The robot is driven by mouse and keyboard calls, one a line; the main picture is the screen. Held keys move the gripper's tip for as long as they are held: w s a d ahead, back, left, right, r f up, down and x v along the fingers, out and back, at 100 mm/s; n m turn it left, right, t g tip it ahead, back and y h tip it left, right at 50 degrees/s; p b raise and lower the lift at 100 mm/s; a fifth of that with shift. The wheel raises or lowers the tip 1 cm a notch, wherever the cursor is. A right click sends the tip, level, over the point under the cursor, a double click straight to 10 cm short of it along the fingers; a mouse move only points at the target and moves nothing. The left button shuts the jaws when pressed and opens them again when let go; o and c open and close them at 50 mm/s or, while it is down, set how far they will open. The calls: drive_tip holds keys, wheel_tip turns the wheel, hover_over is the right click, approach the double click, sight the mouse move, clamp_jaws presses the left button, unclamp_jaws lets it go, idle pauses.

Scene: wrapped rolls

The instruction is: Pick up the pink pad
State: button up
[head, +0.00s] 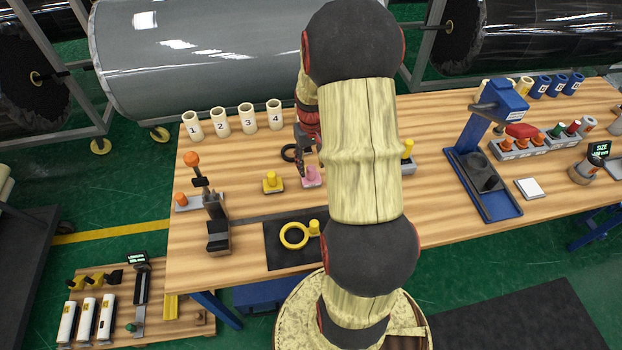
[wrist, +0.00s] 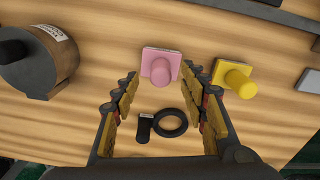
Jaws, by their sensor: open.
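The pink pad (head: 312,176) lies on the wooden table, a flat square base with a round knob on top. In the wrist view the pink pad (wrist: 161,65) sits just beyond the fingertips, about midway between them. My gripper (head: 306,160) is open and empty, close to the pad in the head view. In the wrist view my gripper (wrist: 160,85) has its two fingers spread on either side. I cannot tell its exact height over the pad.
A yellow pad (wrist: 235,78) with a knob stands close beside the pink one. A black ring piece (wrist: 170,122) lies on the table between the fingers in the wrist view. A dark roll holder (wrist: 40,58) is to the left. Bare wood surrounds these things.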

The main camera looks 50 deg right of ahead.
sight(311, 168)
wheel_tip(311, 168, down, 4)
drive_tip(key=shift+r+b, duration=0.25)
drive_tip(key=shift+b, duration=0.05)
drive_tip(key=c, duration=0.3)
drive_tip(key=c, duration=0.8)
clamp_jaws()
